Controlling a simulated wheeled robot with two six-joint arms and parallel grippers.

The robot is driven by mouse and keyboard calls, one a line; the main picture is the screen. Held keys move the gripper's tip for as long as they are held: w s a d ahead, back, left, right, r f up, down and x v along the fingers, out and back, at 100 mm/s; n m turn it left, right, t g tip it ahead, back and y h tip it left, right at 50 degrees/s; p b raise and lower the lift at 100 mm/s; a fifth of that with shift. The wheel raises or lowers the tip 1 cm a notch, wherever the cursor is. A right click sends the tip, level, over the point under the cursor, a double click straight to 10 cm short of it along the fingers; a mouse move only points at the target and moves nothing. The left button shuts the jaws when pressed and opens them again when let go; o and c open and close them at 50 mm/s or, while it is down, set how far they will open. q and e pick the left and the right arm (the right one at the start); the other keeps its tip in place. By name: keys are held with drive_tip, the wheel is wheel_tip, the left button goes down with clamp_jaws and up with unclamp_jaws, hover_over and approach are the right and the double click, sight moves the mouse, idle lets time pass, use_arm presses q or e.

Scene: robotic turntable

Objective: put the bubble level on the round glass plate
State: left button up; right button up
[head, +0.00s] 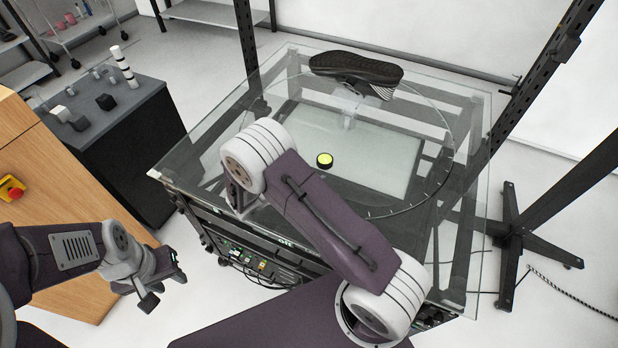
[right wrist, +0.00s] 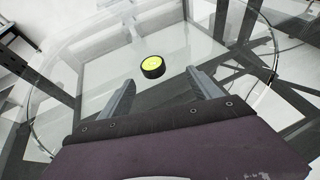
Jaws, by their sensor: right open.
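The bubble level (head: 325,160) is a small black disc with a yellow-green top. It sits within the outline of the round glass plate (head: 437,185), toward the plate's near left part. The right wrist view shows the level (right wrist: 152,66) upright on the glass, just beyond and between the spread fingertips of my right gripper (right wrist: 160,80). That gripper is open and empty, apart from the level. In the head view my right arm hides most of its gripper. My left gripper (head: 163,286) is open and empty at the lower left, away from the turntable.
A dark shoe (head: 356,68) is on the far part of the plate. A dark cabinet (head: 130,150) at left bears small blocks and a striped post (head: 123,68). Black upright posts stand around the glass table. Clear glass lies right of the level.

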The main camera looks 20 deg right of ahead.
drive_tip(key=s+d+m+g+y, duration=0.1)
drive_tip(key=s+m+g, duration=0.1)
drive_tip(key=s, duration=0.1)
drive_tip(key=s+r+m+g+y, duration=0.1)
drive_tip(key=s+m, duration=0.2)
drive_tip(key=s+d+m+g+y, duration=0.1)
drive_tip(key=s+m+g, duration=0.1)
drive_tip(key=s, duration=0.2)
drive_tip(key=shift+s+d+r+m+g, duration=0.1)
drive_tip(key=shift+d+r+m+g, duration=0.05)
drive_tip(key=shift+d+m+g, duration=0.2)
drive_tip(key=s+m+y, duration=0.1)
drive_tip(key=s+a+m+g+y, duration=0.1)
drive_tip(key=s+m, duration=0.1)
drive_tip(key=s+a+m+y, duration=0.1)
drive_tip(key=s+m, duration=0.1)
drive_tip(key=shift+s+r, duration=0.2)
drive_tip(key=shift+r, duration=0.05)
drive_tip(key=s+a+r+m+t+y, duration=0.2)
drive_tip(key=a+m+y, duration=0.4)
drive_tip(key=m, duration=0.4)
drive_tip(key=shift+s+r, duration=0.5)
drive_tip(key=shift+r, duration=0.1)
drive_tip(key=shift+s+m, duration=0.1)
drive_tip(key=shift+m, duration=0.15)
